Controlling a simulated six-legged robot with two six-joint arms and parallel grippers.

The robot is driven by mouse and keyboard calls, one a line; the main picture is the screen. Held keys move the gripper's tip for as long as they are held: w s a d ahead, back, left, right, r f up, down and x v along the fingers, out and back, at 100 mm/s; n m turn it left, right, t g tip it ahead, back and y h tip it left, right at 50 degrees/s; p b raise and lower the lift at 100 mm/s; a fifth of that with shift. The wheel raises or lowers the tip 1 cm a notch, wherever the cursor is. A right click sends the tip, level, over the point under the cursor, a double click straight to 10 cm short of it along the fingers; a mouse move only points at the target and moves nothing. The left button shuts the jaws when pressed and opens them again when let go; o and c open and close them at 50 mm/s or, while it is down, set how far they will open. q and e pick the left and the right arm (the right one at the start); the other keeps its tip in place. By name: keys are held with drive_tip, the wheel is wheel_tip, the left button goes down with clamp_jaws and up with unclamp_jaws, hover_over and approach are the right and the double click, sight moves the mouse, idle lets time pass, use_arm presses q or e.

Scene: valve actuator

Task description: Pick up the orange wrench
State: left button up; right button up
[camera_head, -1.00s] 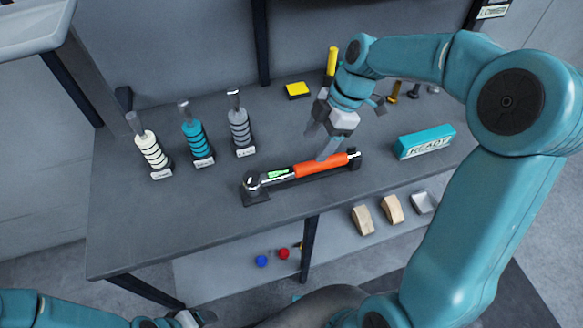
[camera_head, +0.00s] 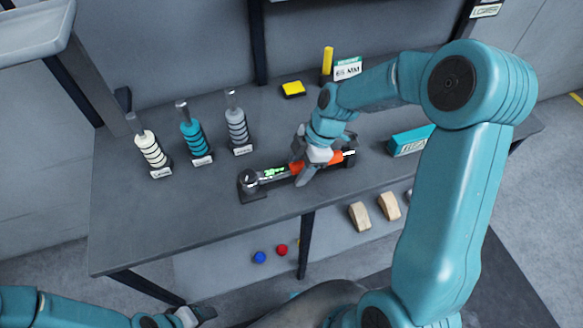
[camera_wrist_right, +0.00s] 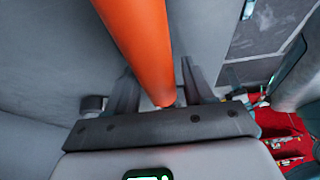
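The orange wrench (camera_head: 336,158) lies on its dark holder on the grey workbench, its silver head (camera_head: 249,179) at the left end. A green display shows on its shaft. My right gripper (camera_head: 301,170) is down over the orange handle, with a finger on each side. In the right wrist view, the orange handle (camera_wrist_right: 140,45) runs between the two fingers (camera_wrist_right: 160,88), which stand apart with gaps beside it. My left gripper (camera_head: 196,316) is low at the bottom left, away from the wrench. Its fingers are too unclear to read.
White, teal and grey ring stacks (camera_head: 193,137) stand at the bench's left. A yellow block (camera_head: 293,89) and yellow post (camera_head: 328,62) are at the back. A teal box (camera_head: 408,140) is right of the wrench. The bench's front left is clear.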

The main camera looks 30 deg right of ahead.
clamp_jaws()
drive_tip(key=shift+r, duration=0.1)
